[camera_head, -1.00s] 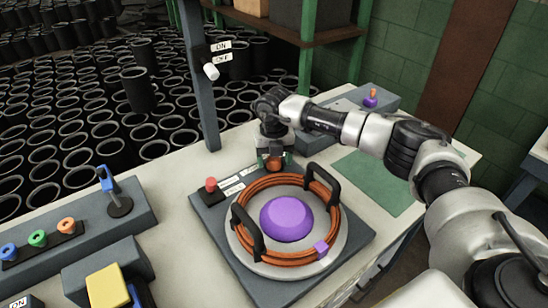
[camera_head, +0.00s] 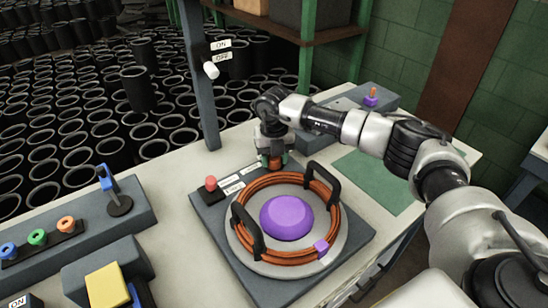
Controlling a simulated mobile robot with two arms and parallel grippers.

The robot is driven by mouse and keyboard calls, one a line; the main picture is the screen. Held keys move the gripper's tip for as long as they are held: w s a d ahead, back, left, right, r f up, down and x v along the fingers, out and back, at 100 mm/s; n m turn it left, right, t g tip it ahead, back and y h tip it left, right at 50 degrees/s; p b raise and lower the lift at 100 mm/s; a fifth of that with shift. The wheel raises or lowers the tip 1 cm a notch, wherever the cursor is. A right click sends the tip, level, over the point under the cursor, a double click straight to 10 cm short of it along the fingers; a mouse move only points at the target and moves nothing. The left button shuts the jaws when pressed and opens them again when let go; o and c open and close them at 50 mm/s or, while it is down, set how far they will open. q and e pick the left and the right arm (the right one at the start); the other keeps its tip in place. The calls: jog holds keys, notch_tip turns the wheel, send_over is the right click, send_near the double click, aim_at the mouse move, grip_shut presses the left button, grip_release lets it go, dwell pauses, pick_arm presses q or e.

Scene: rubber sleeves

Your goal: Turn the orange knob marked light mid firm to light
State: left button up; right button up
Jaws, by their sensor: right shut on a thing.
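The orange knob (camera_head: 274,162) sits at the back of the dark square base plate (camera_head: 343,262), behind the round plate with orange coils. My right gripper (camera_head: 274,160) points down over the knob and is shut on it, its fingers on either side. The fingers hide much of the knob. White labels (camera_head: 232,187) lie to the left of the knob; their words are too small to read surely, and I cannot tell which mark the knob points to. My left gripper is not in view.
A red button (camera_head: 211,183) stands left of the labels. Two black handles (camera_head: 322,185) rise from the coiled plate around a purple dome (camera_head: 286,218). A grey post (camera_head: 200,90) with a switch stands behind. A green mat (camera_head: 375,180) lies to the right.

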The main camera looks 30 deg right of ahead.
jog(key=n+b, duration=0.1)
jog(key=n, duration=0.3)
jog(key=shift+n, duration=0.4)
jog(key=shift+n+b, duration=0.55)
jog(key=shift+n, duration=1.55)
jog(key=o, duration=0.9)
jog(key=shift+o, duration=0.2)
jog(key=shift+r, duration=0.1)
notch_tip(320, 180, up, 11)
